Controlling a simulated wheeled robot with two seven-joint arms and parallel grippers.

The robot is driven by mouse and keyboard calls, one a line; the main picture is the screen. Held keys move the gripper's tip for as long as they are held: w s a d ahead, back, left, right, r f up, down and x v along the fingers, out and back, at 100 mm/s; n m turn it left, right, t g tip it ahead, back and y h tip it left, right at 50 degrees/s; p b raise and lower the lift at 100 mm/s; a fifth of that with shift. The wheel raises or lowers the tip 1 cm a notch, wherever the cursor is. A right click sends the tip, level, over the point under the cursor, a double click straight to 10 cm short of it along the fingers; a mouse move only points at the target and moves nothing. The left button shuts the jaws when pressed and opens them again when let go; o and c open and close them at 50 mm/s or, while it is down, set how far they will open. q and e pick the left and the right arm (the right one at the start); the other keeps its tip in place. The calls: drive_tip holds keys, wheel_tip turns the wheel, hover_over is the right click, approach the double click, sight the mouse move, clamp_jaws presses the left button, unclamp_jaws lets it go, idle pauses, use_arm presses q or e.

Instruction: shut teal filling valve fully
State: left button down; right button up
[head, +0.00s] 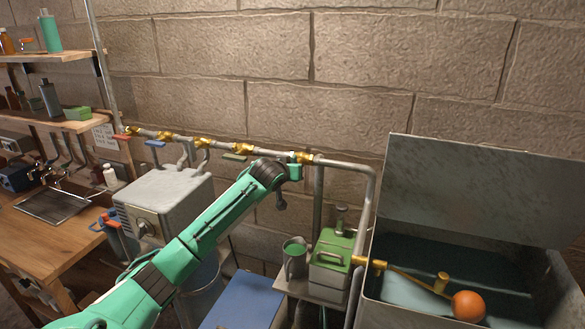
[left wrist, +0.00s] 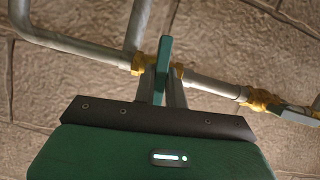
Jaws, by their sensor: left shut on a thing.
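The teal filling valve has a teal lever (left wrist: 164,60), seen nearly edge-on in the left wrist view. It stands across the pipe line in that picture, in front of a brass valve body. In the head view this brass body (head: 305,158) is at the right end of the row of valves, with a bit of teal (head: 296,172) just below it. My left gripper (left wrist: 161,80) is shut on the lever, one finger on each side. In the head view the wrist covers most of the grip. The right gripper is not in view.
The grey pipe (head: 340,163) runs along the brick wall with several other valves, including a green lever (head: 234,156) to the left. Below are a green-topped can (head: 334,246) and a jug (head: 294,257). An open tank (head: 478,190) with an orange float ball (head: 468,305) stands right.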

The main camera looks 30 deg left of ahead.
use_arm(q)
drive_tip(key=shift+f+m+y, duration=0.1)
drive_tip(key=shift+m+y, duration=0.2)
drive_tip(key=shift+m, duration=0.2)
idle(0.3)
drive_tip(key=c, duration=1.5)
unclamp_jaws()
drive_tip(key=shift+o, duration=0.2)
drive_tip(key=b+v, duration=0.6)
drive_tip(key=v, duration=0.8)
drive_tip(key=shift+w, duration=0.15)
